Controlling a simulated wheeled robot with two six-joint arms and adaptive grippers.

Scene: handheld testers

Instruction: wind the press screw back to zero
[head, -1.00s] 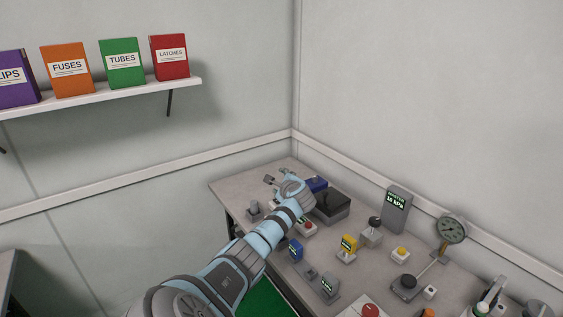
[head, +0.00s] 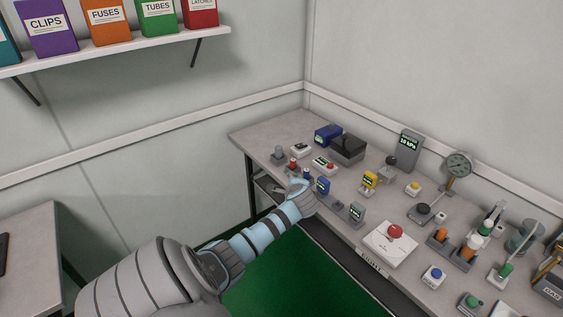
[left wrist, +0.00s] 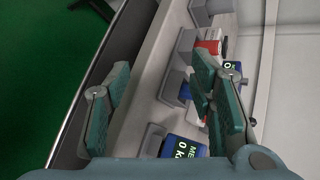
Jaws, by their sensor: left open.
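My left gripper (head: 298,184) is over the front edge of the bench at its left part. In the left wrist view its fingers (left wrist: 160,108) are spread apart, with bare bench and a grey block (left wrist: 175,88) beyond them and nothing held. A blue tester (head: 323,186) stands just right of the gripper; a blue meter (left wrist: 185,148) with a partly cut-off reading starting with 0 shows in the wrist view. A red piece (head: 292,164) stands just behind the gripper. A grey monitor (head: 410,143) at the back reads 10 kPa. I cannot tell which item is the press screw. My right gripper is not in view.
A round gauge (head: 459,164) with a black-knobbed base stands right of the monitor. A white box with a red button (head: 395,232) lies near the front edge. Several small testers crowd the right side. A shelf (head: 130,48) with coloured boxes is on the left wall.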

